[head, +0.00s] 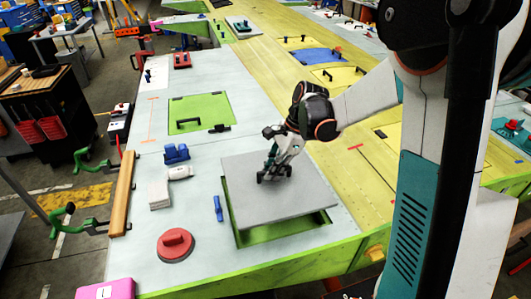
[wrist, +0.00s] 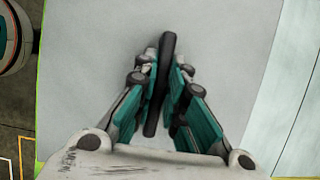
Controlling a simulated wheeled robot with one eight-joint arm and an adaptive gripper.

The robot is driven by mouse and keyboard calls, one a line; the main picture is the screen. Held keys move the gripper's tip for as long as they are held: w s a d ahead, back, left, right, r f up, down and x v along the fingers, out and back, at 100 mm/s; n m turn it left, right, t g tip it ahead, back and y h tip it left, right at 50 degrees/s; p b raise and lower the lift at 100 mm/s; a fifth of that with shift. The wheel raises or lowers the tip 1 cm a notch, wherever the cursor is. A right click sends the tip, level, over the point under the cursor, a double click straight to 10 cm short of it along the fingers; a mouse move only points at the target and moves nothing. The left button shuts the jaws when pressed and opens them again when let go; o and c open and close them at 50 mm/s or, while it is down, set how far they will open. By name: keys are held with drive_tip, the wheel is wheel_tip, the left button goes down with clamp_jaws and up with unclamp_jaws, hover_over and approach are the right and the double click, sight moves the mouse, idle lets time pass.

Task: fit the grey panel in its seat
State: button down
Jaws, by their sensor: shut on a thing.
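The grey panel (head: 305,203) is a flat square plate. It lies over its seat (head: 262,236), a green-walled opening near the front of the wing surface. Green shows along the panel's left and front edges, so it appears raised above the seat and not flush. My gripper (head: 274,174) is over the panel, shut on its black handle. In the wrist view the handle (wrist: 167,45) stands between my teal fingers (wrist: 158,88), and the panel (wrist: 90,50) fills most of the picture. The seat's far and right edges are hidden under the panel.
A blue clamp-like piece (head: 218,208) lies just left of the seat. A red round suction cup (head: 175,245), a white block (head: 160,194) and a blue part (head: 176,153) are further left. A green panel (head: 201,112) with a black handle lies behind.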

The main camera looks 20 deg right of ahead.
sight(271, 184)
drive_tip(key=shift+w+f, duration=0.1)
drive_tip(key=shift+w, duration=0.2)
drive_tip(key=shift+s+f+b, duration=0.15)
drive_tip(key=shift+f+b, duration=0.15)
drive_tip(key=shift+b, duration=0.05)
drive_tip(key=shift+f+b, duration=1.65)
drive_tip(key=shift+f, duration=1.4)
drive_tip(key=shift+a, duration=0.2)
drive_tip(key=shift+f+b, duration=1.5)
drive_tip(key=shift+b, duration=0.2)
drive_tip(key=c, duration=1.6)
unclamp_jaws()
